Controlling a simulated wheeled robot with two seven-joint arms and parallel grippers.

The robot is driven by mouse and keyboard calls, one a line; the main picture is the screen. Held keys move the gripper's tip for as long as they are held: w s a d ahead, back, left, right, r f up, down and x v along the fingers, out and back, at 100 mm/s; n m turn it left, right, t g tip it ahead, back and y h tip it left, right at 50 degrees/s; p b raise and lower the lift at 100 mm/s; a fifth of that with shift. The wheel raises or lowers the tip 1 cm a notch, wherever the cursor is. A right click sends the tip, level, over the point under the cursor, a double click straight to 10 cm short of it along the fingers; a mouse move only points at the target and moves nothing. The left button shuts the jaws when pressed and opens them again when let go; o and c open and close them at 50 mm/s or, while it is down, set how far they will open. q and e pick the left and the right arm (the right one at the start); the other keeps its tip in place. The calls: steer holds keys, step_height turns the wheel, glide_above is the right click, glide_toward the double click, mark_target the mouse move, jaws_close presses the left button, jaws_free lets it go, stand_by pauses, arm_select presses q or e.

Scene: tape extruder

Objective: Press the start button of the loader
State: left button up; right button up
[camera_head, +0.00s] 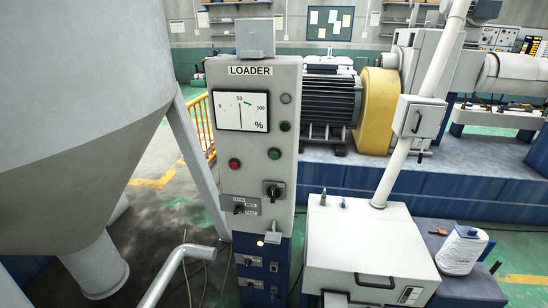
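The loader panel (232,185) is a tall grey cabinet labelled LOADER, standing upright near the middle of the head view. A percent gauge (240,111) is at its upper left. Below it are a red button (234,163) on the left and a green button (274,153) on the right. A green round fitting (285,127) and a grey one (286,98) sit above the green button. No wording that marks a start button is readable. Black rotary switches (273,190) are lower on the panel. Neither of my grippers is in view, and nothing covers the buttons.
A large grey hopper (75,120) fills the left side. A bent grey pipe (178,268) rises in front of the panel's lower left. A white box machine (365,245) with a slanted pipe (421,125) stands right of the panel.

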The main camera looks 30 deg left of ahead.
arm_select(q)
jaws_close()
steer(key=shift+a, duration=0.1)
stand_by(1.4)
